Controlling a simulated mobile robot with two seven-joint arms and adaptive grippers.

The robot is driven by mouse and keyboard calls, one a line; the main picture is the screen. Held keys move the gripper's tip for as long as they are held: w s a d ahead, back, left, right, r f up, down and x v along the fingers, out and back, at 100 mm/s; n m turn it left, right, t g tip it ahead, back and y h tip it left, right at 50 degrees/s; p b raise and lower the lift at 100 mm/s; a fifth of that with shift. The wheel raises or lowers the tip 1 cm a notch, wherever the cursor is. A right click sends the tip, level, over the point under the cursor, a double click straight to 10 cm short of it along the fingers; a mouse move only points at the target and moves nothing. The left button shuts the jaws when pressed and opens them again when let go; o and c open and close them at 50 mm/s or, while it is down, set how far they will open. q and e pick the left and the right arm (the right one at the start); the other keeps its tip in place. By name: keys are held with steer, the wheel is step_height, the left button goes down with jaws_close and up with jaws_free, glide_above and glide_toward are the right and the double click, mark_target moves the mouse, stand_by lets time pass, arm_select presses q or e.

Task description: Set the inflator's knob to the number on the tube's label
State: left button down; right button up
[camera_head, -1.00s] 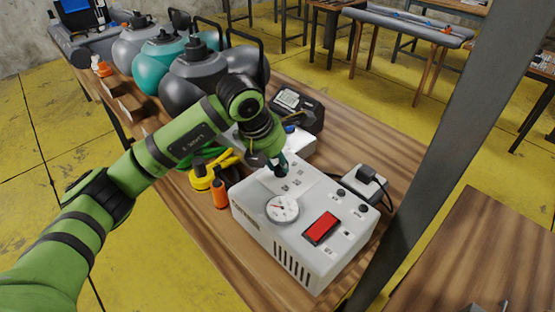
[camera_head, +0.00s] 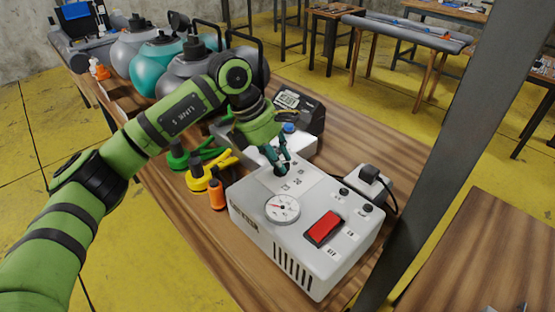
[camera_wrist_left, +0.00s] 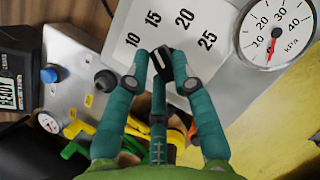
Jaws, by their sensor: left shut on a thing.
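The white inflator box (camera_head: 290,245) stands on the wooden table. Its black knob (camera_wrist_left: 163,62) sits beside a pale scale plate (camera_wrist_left: 190,35) printed 10, 15, 20 and 25. My left gripper (camera_head: 279,165) is shut on the knob from above; its teal fingers (camera_wrist_left: 158,75) lie on both sides of it. A white mark shows between the fingers, but I cannot tell which number it points to. The round kPa gauge (camera_head: 282,208) has its red needle near the low end. No readable tube label shows. My right gripper is not in view.
A red switch (camera_head: 323,228) is on the inflator's top. A plug block (camera_head: 370,183), a black meter (camera_head: 300,108), yellow and green clamps (camera_head: 208,172) and an orange bottle (camera_head: 217,194) crowd around it. A grey post (camera_head: 440,150) rises at right.

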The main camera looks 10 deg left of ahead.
arm_select(q)
steer(key=shift+m, duration=0.5)
steer(key=c, duration=1)
jaws_free()
steer(key=shift+c, duration=0.2)
steer(key=v, duration=1.2)
steer(key=shift+w, duration=0.15)
